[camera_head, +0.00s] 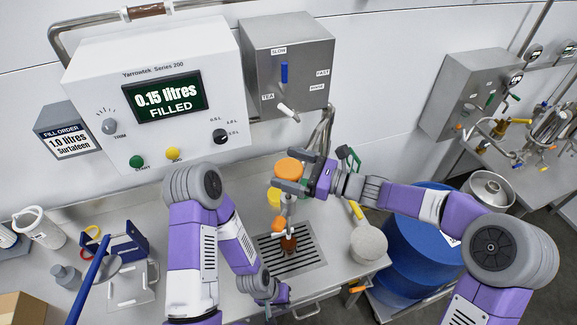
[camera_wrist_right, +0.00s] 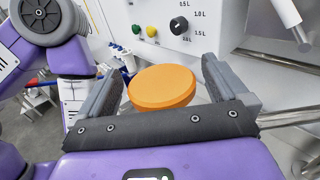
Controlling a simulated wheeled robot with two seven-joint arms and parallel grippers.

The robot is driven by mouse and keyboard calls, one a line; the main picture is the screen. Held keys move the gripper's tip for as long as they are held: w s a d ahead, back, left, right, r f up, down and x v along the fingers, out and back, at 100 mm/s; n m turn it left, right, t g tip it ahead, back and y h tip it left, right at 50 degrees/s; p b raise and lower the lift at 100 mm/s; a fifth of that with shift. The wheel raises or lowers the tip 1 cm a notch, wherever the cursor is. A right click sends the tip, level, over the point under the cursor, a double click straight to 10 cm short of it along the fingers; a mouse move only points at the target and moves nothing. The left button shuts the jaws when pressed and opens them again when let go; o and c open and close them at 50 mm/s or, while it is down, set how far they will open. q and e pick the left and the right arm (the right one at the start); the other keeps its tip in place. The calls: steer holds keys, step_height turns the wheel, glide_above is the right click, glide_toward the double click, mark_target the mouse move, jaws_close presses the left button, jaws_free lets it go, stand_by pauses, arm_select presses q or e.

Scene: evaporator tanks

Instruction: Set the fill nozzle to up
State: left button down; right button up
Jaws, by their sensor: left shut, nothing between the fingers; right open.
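My right gripper (camera_head: 287,174) is open, with one finger on each side of an orange round cap (camera_head: 289,166). In the right wrist view the cap (camera_wrist_right: 162,87) shows between the open fingers (camera_wrist_right: 163,66), with gaps at its sides. Below it, a metal fitting with an orange part (camera_head: 278,226) stands over the drain grate. It appears to be the fill nozzle, but the gripper partly hides it and its setting cannot be told. A brown part (camera_head: 289,243) sits lower down. My left gripper (camera_head: 277,297) is shut and empty, low by the counter front.
The filler box (camera_head: 150,95) reads 0.15 litres, FILLED. A grey box (camera_head: 310,60) beside it has a blue lever (camera_head: 284,73) and a white lever (camera_head: 288,112). A blue drum (camera_head: 415,245) stands right of the counter. Blue clamp parts (camera_head: 128,240) lie left.

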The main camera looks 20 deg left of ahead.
steer(key=shift+a, duration=0.3)
